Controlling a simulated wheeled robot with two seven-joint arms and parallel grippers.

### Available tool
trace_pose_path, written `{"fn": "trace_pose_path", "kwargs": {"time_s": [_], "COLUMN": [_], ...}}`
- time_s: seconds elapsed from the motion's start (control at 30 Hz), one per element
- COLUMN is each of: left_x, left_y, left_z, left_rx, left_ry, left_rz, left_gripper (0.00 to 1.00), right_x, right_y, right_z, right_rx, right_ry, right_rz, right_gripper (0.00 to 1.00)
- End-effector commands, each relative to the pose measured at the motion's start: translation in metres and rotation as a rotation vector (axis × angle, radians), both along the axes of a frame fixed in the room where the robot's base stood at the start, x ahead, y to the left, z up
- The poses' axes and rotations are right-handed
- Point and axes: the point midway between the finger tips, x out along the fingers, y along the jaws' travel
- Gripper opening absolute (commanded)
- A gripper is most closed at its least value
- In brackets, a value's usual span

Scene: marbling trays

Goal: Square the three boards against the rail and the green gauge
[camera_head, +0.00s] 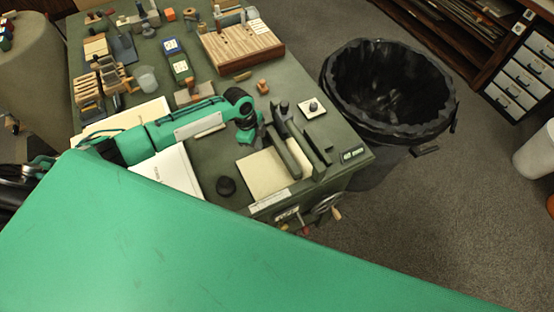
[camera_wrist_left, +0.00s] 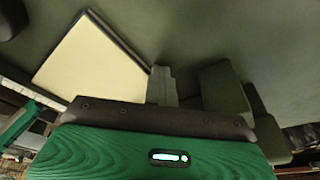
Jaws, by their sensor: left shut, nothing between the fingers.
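A cream board (camera_head: 262,174) lies flat near the front of the green table; the left wrist view also shows it (camera_wrist_left: 88,62). I cannot tell whether it is one board or several stacked. My left gripper (camera_head: 266,141) is shut and empty, at the board's far edge. In the left wrist view its grey fingertips (camera_wrist_left: 161,84) are close to the board's corner; contact is unclear. Dark green upright pieces (camera_head: 289,150) stand along the board's right side, and dark green blocks (camera_wrist_left: 226,92) show beside the fingers. I cannot tell which is rail or gauge. My right gripper is not in view.
A white tray (camera_head: 166,178) lies under my arm. A slotted wooden block (camera_head: 242,46) is at the back. A black bin (camera_head: 388,92) stands right of the table.

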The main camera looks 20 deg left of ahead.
Motion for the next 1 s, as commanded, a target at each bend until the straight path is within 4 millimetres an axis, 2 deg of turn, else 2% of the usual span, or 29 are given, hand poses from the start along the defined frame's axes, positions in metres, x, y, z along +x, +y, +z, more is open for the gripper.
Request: {"fn": "trace_pose_path", "kwargs": {"time_s": [0.57, 1.0], "left_x": [-0.003, 0.002], "left_y": [-0.003, 0.002], "left_z": [-0.001, 0.031], "left_rx": [-0.004, -0.003], "left_ry": [0.006, 0.003], "left_rz": [-0.005, -0.004], "left_gripper": [0.00, 0.00], "right_x": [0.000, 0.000], "right_y": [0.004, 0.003], "right_z": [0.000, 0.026], "right_rx": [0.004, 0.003], "right_ry": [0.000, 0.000], "right_rz": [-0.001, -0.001], "right_gripper": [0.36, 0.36]}}
